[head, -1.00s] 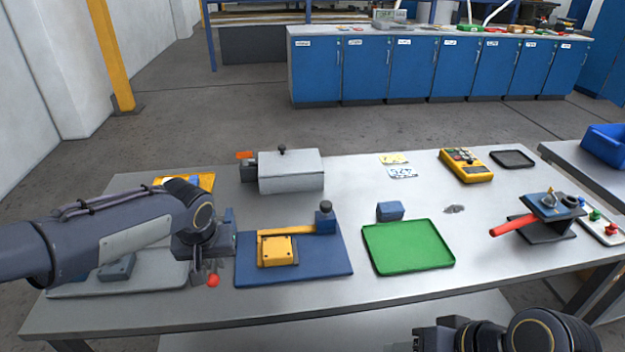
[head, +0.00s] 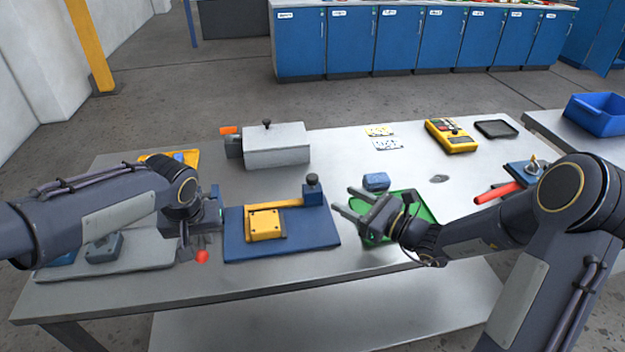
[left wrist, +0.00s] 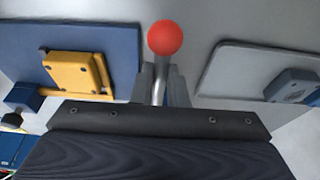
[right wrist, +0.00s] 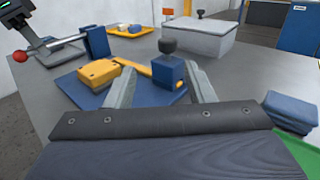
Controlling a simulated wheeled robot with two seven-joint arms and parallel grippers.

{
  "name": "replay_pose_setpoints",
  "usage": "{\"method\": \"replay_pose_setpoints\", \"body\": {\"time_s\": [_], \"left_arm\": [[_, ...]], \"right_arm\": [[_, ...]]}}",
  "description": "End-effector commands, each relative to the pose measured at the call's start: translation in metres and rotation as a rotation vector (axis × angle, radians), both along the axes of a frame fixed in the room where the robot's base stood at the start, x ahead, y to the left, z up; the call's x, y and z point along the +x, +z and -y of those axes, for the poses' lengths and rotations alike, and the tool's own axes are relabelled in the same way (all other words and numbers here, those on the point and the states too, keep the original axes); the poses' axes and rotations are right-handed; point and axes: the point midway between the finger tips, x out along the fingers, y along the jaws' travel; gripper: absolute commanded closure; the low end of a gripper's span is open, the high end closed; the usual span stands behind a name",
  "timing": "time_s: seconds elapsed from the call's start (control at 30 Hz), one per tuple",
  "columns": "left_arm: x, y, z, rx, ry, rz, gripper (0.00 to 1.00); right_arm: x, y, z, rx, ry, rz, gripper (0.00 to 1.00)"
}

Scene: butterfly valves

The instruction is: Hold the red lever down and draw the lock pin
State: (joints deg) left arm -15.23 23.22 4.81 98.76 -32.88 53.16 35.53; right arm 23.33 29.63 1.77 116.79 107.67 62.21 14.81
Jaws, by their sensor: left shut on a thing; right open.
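My left gripper (head: 190,250) is shut on a metal lever rod with a red ball end (head: 202,256). In the left wrist view the red ball (left wrist: 165,38) stands out beyond the fingers. A blue block (head: 313,196) with a dark round knob (head: 312,180) on top stands at the back right of a blue plate; I take the knob for the lock pin. My right gripper (head: 343,199) is open and empty, over the green tray's left part and right of that block. In the right wrist view the knob (right wrist: 168,47) shows upright beyond the open fingers.
A yellow block (head: 264,223) and bar sit on the blue plate (head: 285,247). A green tray (head: 425,205) and small blue block (head: 376,181) lie near my right gripper. A grey box (head: 277,150) stands behind. A red-handled valve (head: 497,193) is partly behind my right arm.

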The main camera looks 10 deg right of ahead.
Motion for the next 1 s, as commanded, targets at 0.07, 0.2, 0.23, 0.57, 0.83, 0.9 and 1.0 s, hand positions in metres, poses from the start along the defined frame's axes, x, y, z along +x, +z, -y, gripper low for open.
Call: {"method": "replay_pose_setpoints", "body": {"time_s": [0.07,0.2,0.23,0.57,0.83,0.9,1.0], "left_arm": [[-0.001,-0.002,0.000,0.000,0.000,-0.003,1.00],[0.000,-0.002,0.000,0.000,0.000,-0.003,1.00],[0.000,-0.002,0.000,0.000,0.000,-0.003,1.00],[0.000,-0.001,0.000,0.000,0.000,-0.002,1.00],[0.000,-0.001,0.000,0.000,0.000,-0.002,1.00],[0.000,-0.001,0.000,0.000,0.000,-0.002,1.00],[0.000,-0.001,0.000,0.000,0.000,-0.002,1.00]], "right_arm": [[0.006,-0.006,0.003,0.026,-0.025,-0.017,0.51],[0.018,-0.007,-0.004,0.035,-0.032,-0.020,0.51],[0.022,-0.007,-0.007,0.034,-0.032,-0.021,0.51],[0.073,-0.007,-0.048,0.032,-0.030,-0.018,0.51],[0.097,-0.007,-0.067,0.031,-0.032,-0.020,0.51],[0.099,-0.006,-0.069,0.031,-0.032,-0.019,0.51],[0.100,-0.006,-0.069,0.031,-0.032,-0.020,0.51]]}}
